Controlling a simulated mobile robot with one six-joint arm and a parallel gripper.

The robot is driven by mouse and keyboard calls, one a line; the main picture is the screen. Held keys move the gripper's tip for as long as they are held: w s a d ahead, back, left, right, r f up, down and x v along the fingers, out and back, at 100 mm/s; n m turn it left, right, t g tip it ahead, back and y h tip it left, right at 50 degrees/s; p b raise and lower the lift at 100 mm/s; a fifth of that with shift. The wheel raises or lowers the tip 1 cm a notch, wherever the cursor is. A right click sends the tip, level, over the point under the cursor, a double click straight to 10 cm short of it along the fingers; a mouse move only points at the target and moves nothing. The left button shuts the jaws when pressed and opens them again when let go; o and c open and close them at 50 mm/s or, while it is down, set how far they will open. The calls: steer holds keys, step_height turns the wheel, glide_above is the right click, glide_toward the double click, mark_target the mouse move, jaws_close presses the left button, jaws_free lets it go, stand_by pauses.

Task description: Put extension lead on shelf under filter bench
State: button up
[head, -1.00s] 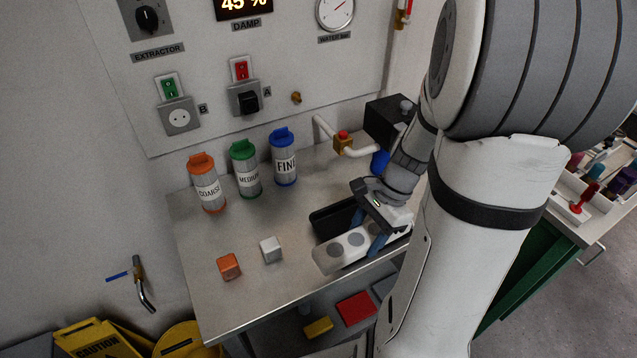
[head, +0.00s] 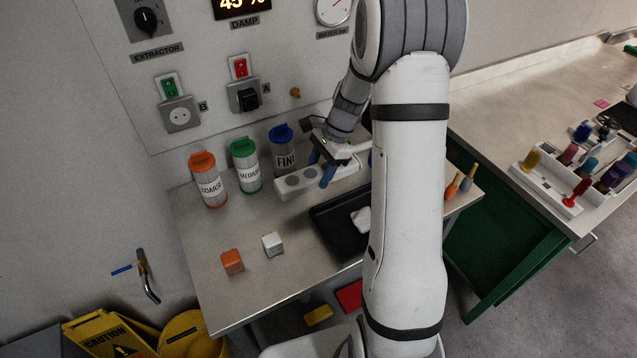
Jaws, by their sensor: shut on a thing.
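The extension lead (head: 295,181) is a white bar with round grey sockets. My gripper (head: 325,171), with blue fingers, is shut on it and holds it above the back of the filter bench, in front of the blue FINE canister (head: 284,150). The filter bench (head: 225,285) has a bare metal top. The shelf under it shows only in part below the front edge, with a yellow block (head: 318,315) and a red item (head: 349,296) there. My arm hides the right part of the bench and much of the shelf.
A black tray (head: 328,227) with a white item in it lies on the bench. An orange block (head: 232,262), a white block (head: 272,244), and orange (head: 208,188) and green canisters (head: 245,172) stand left. An open green drawer (head: 490,255) is at right. A yellow caution sign (head: 98,335) is at lower left.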

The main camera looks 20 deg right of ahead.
mark_target(314, 198)
steer(key=f, duration=0.3)
steer(key=shift+s, duration=0.2)
step_height(314, 198, down, 3)
steer(key=shift+w+f+p, duration=0.1)
steer(key=shift+w+p, duration=0.05)
steer(key=shift+p, duration=0.45)
steer(key=shift+w+f, duration=0.25)
steer(key=shift+f, duration=0.05)
steer(key=shift+f, duration=0.1)
steer(key=o, duration=1.2)
